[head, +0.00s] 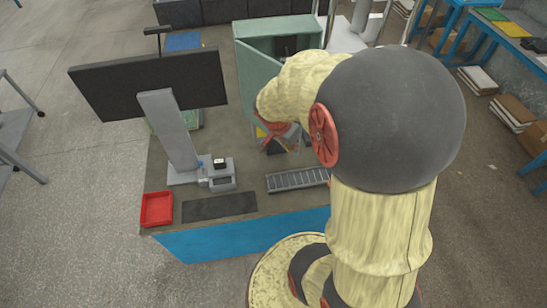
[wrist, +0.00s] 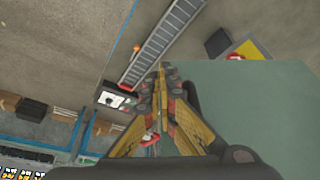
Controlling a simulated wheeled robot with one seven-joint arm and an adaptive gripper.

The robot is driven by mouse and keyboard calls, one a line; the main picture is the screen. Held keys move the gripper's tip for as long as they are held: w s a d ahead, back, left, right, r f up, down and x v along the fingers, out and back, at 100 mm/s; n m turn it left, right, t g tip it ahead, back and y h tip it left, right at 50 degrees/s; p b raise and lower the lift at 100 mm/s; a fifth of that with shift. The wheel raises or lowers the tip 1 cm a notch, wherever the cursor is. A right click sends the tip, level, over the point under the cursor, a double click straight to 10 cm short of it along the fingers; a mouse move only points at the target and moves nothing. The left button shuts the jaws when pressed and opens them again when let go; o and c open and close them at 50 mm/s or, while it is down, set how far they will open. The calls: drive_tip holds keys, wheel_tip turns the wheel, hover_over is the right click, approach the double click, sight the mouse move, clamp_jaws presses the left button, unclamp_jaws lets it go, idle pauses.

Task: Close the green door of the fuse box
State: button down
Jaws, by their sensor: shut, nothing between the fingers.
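The green fuse box (head: 278,27) stands at the back of the table in the head view. Its green door (head: 257,78) is open and swung out toward me at the box's left side. My arm hides much of the box's front and right. My gripper (head: 283,138) is low in front of the box, near the door's free edge, partly hidden by my arm. In the wrist view my gripper (wrist: 160,72) has its fingers together and empty. A large green panel (wrist: 265,105), apparently the door, fills the right side close beside the fingers. I cannot tell whether they touch.
A monitor (head: 150,84) on a grey stand is at the left. A red tray (head: 157,209), a dark mat (head: 220,207) and a grey slotted rail (head: 297,179) lie along the table's front. The rail also shows in the wrist view (wrist: 163,42).

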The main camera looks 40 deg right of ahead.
drive_tip(key=w+d+n+t+p, duration=0.1)
drive_tip(key=w+d+n+p, duration=0.2)
drive_tip(key=d, duration=0.8)
drive_tip(key=w+d+n+t+y+p, duration=0.1)
drive_tip(key=w+d+n, duration=0.5)
drive_tip(key=d, duration=0.6)
drive_tip(key=shift+d+t+y+p, duration=0.3)
drive_tip(key=shift+t+p, duration=0.3)
drive_tip(key=shift+p, duration=0.65)
drive_tip(key=shift+w+r, duration=0.2)
drive_tip(key=shift+r, duration=0.05)
